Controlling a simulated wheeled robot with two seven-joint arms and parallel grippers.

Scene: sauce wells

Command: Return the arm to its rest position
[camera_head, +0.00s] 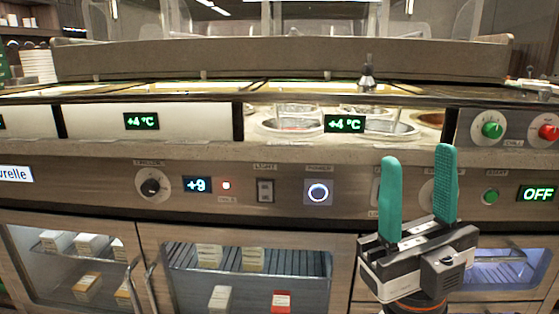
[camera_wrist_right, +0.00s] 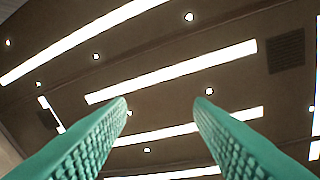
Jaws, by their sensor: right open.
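My right gripper (camera_head: 418,192) stands upright in front of the counter's control panel in the head view, its two green fingers apart and pointing up. Nothing is between the fingers. In the right wrist view the open gripper (camera_wrist_right: 165,105) points at the ceiling, with striped lights behind the empty gap. The right arm below the gripper is mostly out of frame. My left gripper does not show in either view.
Sauce wells (camera_head: 290,124) sit behind the right-hand +4 °C display. Glass-door fridges (camera_head: 246,275) with cartons are below. A plate stack (camera_head: 38,66) stands back left.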

